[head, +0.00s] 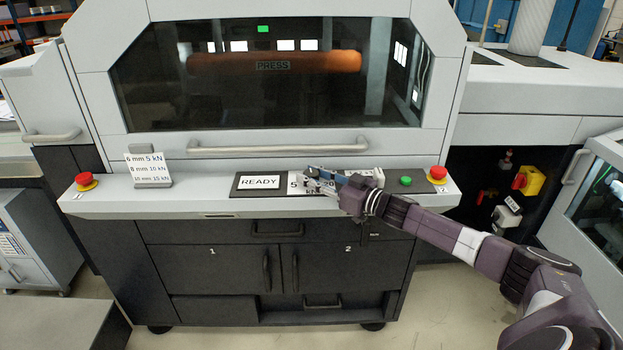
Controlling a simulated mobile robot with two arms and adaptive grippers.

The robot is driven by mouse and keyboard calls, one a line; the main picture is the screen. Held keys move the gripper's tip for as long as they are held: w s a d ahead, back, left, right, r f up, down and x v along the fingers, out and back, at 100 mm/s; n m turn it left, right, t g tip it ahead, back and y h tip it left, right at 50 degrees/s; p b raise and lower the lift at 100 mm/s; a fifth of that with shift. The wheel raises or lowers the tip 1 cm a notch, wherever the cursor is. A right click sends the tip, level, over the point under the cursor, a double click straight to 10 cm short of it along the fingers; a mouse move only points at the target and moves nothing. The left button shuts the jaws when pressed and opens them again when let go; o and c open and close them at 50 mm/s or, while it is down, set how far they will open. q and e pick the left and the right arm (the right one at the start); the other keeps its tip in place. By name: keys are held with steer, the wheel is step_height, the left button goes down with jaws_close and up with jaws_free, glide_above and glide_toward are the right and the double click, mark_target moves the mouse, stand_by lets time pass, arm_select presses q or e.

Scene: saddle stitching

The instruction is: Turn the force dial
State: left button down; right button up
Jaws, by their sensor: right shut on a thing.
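My right gripper (318,182) reaches in from the right over the control panel (240,188) on the press's front ledge. It is shut on the force dial, which its fingers and wrist hide almost fully. Just left of the fingers a white force display (293,182) shows a 5; the rest of it is covered. The READY display (260,182) is left of that. A white card (149,169) on a stand lists 6 mm 5 kN, 8 mm 10 kN and 10 mm 15 kN. My left gripper is not in view.
A green button (405,181) and a red stop button (438,174) are right of my gripper. Another red button (85,181) is at the ledge's left end. A long handle (278,149) runs along the window above. The ledge between the card and the panel is clear.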

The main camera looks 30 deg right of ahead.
steer(key=shift+d+n+g+y+b, duration=0.1)
steer(key=shift+n+g+y+b, duration=0.25)
steer(key=shift+y, duration=0.25)
steer(key=shift+n, duration=0.25)
steer(key=o, duration=1.2)
steer(key=shift+v, duration=5.9)
steer(key=shift+f, duration=0.1)
